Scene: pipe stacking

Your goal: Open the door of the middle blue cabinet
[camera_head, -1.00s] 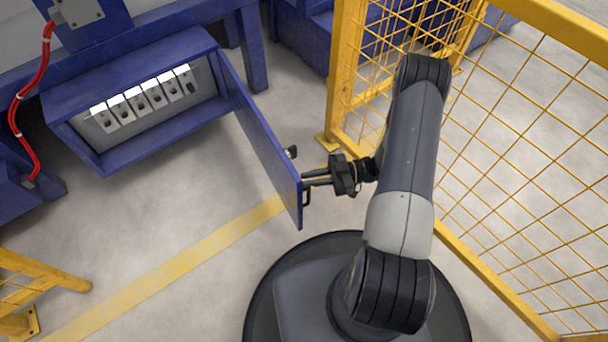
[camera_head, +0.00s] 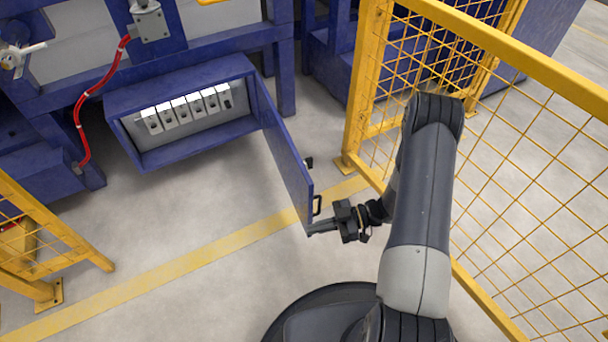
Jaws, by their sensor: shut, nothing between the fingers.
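The blue cabinet (camera_head: 180,73) stands at the upper left, its front open. A row of several white-topped switches (camera_head: 185,108) shows inside. Its blue door (camera_head: 287,158) is swung wide out from the right side, toward me. A black handle (camera_head: 317,205) sits near the door's free end, and a small black latch (camera_head: 309,162) is on the same face. My gripper (camera_head: 312,230) is shut and empty. Its fingertips are at the lower free corner of the door, below the handle; whether they touch the door I cannot tell.
A yellow mesh fence (camera_head: 480,130) stands close on the right of my arm. Another yellow fence (camera_head: 40,235) is at the lower left. A red cable (camera_head: 100,88) hangs left of the cabinet. The floor (camera_head: 200,210) before the cabinet is clear, crossed by a yellow line.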

